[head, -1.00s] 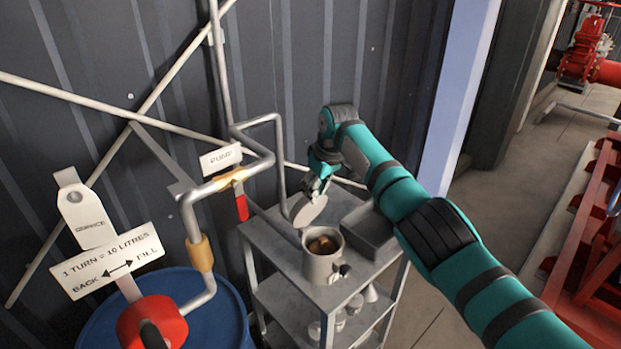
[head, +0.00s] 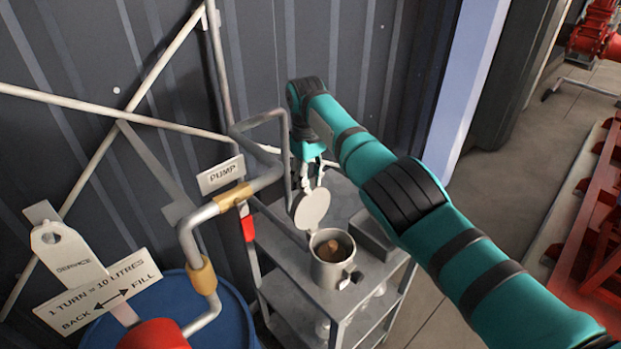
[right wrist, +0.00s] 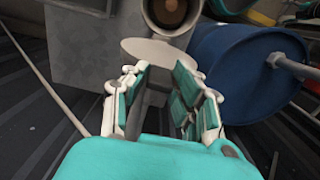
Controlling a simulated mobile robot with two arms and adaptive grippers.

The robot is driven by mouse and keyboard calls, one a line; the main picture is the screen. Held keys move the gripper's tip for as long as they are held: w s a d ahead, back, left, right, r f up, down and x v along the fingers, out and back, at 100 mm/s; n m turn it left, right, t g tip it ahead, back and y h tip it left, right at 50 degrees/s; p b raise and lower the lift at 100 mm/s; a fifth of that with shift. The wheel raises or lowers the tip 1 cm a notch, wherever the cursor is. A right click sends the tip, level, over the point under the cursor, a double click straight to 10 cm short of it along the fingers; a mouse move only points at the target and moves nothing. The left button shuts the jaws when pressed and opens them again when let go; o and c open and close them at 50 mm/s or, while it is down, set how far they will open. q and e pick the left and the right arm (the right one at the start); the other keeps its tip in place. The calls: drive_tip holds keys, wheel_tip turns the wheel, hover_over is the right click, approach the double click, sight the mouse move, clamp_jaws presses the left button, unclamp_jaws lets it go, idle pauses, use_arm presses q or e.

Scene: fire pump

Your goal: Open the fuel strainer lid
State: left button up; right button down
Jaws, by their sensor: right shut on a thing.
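The fuel strainer (head: 331,264) is a grey metal cup on a metal trolley, with its mouth uncovered and a brownish inside showing. Its round grey lid (head: 311,208) stands steeply tilted just behind the mouth. I cannot tell whether it is joined to the rim. My right gripper (head: 311,178) is behind and above the strainer, shut on the lid near its upper edge. In the right wrist view, the lid (right wrist: 155,49) lies just beyond the fingers (right wrist: 158,78), and the strainer mouth (right wrist: 172,12) is at the top. My left gripper is not in view.
The trolley (head: 296,283) stands against a dark corrugated wall, with a grey tray (head: 371,236) beside the strainer. Left are the pump pipe (head: 262,181), a blue drum (head: 232,321) and signs (head: 98,296). Open floor (head: 480,235) lies to the right.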

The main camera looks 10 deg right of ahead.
drive_tip(key=shift+s+f, duration=0.1)
drive_tip(key=shift+f, duration=0.15)
drive_tip(key=c, duration=1.1)
unclamp_jaws()
drive_tip(key=shift+r, duration=0.1)
drive_tip(key=shift+r, duration=0.35)
wheel_tip(320, 180, up, 9)
drive_tip(key=shift+a+r, duration=0.1)
